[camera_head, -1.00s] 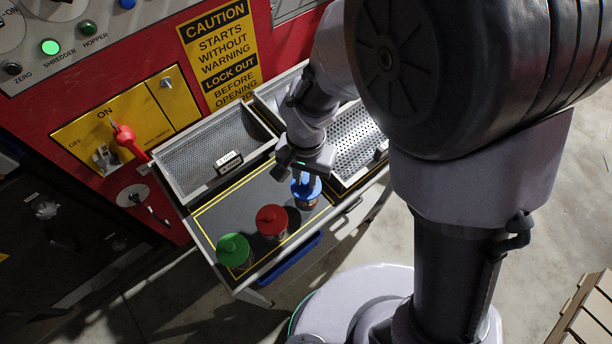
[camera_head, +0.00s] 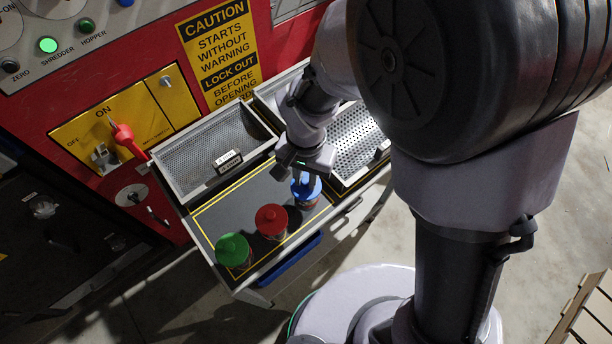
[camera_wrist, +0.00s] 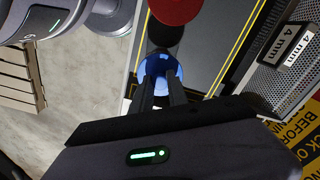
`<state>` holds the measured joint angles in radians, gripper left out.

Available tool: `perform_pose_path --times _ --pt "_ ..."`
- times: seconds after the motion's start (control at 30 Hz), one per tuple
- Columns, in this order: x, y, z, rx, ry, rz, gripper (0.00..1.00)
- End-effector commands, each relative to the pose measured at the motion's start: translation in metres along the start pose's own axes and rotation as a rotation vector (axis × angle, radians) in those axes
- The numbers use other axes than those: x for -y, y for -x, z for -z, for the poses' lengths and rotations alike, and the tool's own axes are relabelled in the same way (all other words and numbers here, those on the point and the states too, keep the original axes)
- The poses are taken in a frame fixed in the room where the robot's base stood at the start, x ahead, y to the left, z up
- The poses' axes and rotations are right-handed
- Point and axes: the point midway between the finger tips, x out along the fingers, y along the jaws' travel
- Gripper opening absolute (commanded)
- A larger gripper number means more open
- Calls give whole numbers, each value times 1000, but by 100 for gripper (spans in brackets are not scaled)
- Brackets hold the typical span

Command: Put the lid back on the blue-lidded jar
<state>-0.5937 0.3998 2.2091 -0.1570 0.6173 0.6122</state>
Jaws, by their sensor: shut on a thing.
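The blue lid (camera_head: 306,187) is at the right end of the row of jars in the head view. It sits at the top of its jar (camera_head: 307,202), of which only a little shows below the lid. My gripper (camera_head: 306,178) reaches down from above and is shut on the blue lid. In the wrist view both fingers (camera_wrist: 163,85) are closed around the middle of the blue lid (camera_wrist: 172,68). The lid looks level on the jar, but I cannot tell whether it is fully seated.
A red-lidded jar (camera_head: 271,219) and a green-lidded jar (camera_head: 233,250) stand to the left on the dark yellow-lined tray surface (camera_head: 222,208). A mesh bin (camera_head: 172,163) and a perforated bin (camera_head: 362,143) lie behind. A red control panel (camera_head: 40,150) with a red-handled switch (camera_head: 124,134) rises at left.

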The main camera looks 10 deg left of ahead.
Motion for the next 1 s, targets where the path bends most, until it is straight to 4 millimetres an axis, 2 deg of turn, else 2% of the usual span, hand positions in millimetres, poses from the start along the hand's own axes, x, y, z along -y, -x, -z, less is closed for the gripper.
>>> perform_pose_path --times 0.23,0.27,0.37,0.6,0.7,1.0 --pt "0 0 0 0 0 0 0" --pt "0 0 0 0 0 0 25" --pt "0 0 0 0 0 0 45" --pt "0 0 0 0 0 0 47" --pt "0 0 0 0 0 0 67" --pt "0 0 0 0 0 0 67"
